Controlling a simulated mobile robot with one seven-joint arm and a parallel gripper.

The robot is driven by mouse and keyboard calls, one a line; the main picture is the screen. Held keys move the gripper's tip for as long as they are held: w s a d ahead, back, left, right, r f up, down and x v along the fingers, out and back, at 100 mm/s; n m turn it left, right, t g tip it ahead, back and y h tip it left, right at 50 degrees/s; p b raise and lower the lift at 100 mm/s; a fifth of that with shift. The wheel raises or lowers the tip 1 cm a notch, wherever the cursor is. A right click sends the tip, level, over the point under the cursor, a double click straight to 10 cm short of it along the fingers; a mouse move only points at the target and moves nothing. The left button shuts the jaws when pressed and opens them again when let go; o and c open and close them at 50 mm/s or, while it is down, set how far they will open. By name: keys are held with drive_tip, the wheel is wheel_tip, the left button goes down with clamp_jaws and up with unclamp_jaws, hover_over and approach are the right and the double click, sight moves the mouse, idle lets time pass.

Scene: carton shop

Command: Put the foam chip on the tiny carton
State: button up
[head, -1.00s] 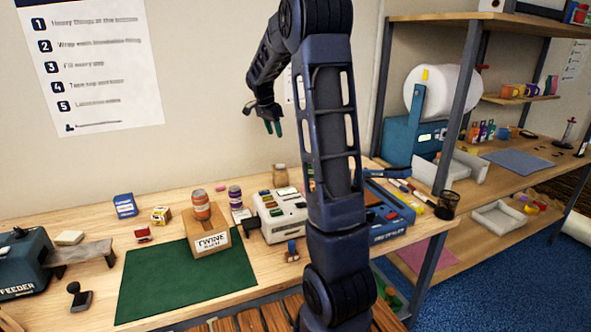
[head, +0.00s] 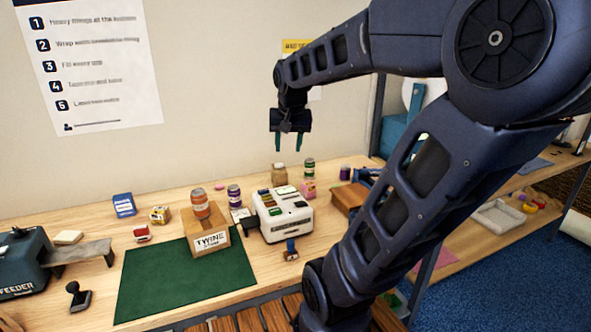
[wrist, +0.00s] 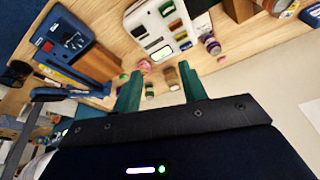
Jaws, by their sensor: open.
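My gripper (head: 289,146) is open and empty, held in the air in front of the wall above the back of the bench; its two green fingers stand apart, and it also shows in the wrist view (wrist: 157,84). A small yellow-and-white carton (head: 160,215), possibly the tiny carton, stands at the back left of the bench, far left of my gripper.
A white machine (head: 284,222), several jars and a blue box (head: 124,206) stand around. The blue feeder (head: 27,260) is at left. The mat's left part is clear.

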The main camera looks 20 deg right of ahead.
drive_tip(key=s+a+f+n+t, duration=0.1)
drive_tip(key=s+f+n, duration=0.2)
drive_tip(key=s, duration=0.6)
drive_tip(key=shift+s+a+f+n+y, duration=0.25)
drive_tip(key=shift+a+n+y, duration=0.05)
drive_tip(key=shift+a, duration=0.1)
